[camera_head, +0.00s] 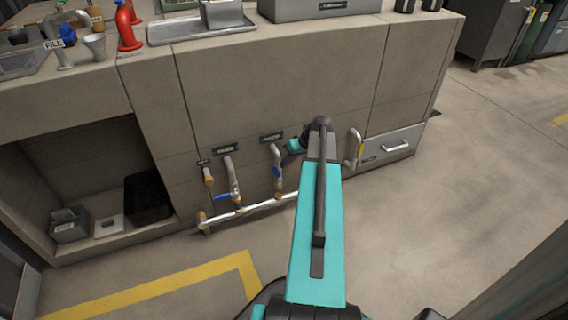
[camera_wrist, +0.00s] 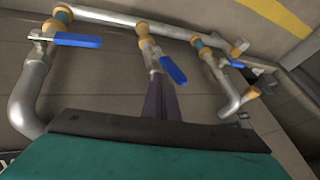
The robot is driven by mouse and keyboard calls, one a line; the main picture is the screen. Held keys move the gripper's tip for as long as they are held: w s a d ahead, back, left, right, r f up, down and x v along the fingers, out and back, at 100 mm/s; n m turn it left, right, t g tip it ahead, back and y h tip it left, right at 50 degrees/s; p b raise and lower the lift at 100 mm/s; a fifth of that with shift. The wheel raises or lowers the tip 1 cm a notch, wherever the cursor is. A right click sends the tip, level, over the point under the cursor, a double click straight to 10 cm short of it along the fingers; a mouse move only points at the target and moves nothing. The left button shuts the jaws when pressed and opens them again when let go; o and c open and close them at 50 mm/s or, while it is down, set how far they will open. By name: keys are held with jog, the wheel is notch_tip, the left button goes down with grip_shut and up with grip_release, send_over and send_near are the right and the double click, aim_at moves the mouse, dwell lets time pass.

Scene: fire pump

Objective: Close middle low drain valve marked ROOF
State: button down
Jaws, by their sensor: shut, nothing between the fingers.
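The middle low drain valve (camera_head: 277,172) sits on a vertical pipe on the cabinet front, under a dark label (camera_head: 271,136) too small to read. In the wrist view its blue lever (camera_wrist: 173,70) slants out beside the pipe, more along it than across. My gripper (camera_head: 286,162) is shut and empty, just in front of this pipe. In the wrist view its dark fingers (camera_wrist: 161,84) overlap the pipe close to the blue lever; I cannot tell whether they touch. My arm partly hides the area to the right in the head view.
A left valve (camera_head: 236,199) has a blue lever set crosswise. The valve on the right-hand pipe (camera_head: 355,148) is hidden in the head view; its blue lever (camera_wrist: 78,40) lies crosswise in the wrist view. A horizontal manifold pipe (camera_head: 258,208) runs below. Open floor lies in front.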

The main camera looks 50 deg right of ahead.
jog(key=p+v, duration=0.4)
jog(key=v, duration=0.7)
jog(key=shift+d+r+p, duration=0.35)
jog(key=shift+d+p, duration=0.05)
jog(key=shift+d, duration=0.1)
jog(key=shift+d+f, duration=0.1)
jog(key=d+b, duration=0.1)
jog(key=s+d+b, duration=0.1)
jog(key=shift+f+m+y+b, duration=0.1)
jog(key=shift+m+y+b, duration=0.2)
jog(key=shift+m+b, duration=0.1)
jog(key=shift+w+a+f, duration=0.1)
jog(key=shift+w+f, duration=0.05)
